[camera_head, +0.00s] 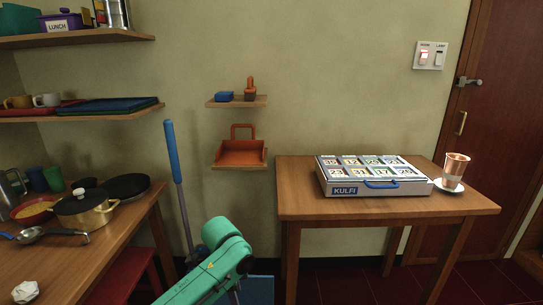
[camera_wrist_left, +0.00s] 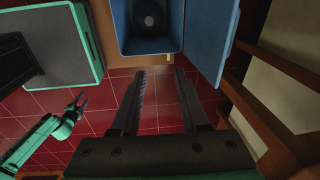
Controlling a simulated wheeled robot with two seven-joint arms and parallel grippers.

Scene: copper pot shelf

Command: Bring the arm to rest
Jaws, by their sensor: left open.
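My left arm (camera_head: 208,268) is teal and rises from the bottom of the head view, in front of the gap between the counter and the table. Its gripper is not visible there. In the left wrist view, my left gripper (camera_wrist_left: 160,78) has its two dark fingers apart with nothing between them. The fingers show over the red tiled floor, just below a blue bin in the picture. Another teal arm with a small dark gripper (camera_wrist_left: 76,106) shows at the left of that view. It looks like my right one, too small to tell if open.
The blue bin (camera_wrist_left: 138,46) stands near the fingers. A wooden table (camera_head: 300,205) at right holds a KULFI box (camera_head: 345,190) and a copper cup (camera_head: 454,172) on a saucer. The left counter (camera_head: 75,265) holds pans. A blue-handled pole (camera_head: 174,155) leans on the wall.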

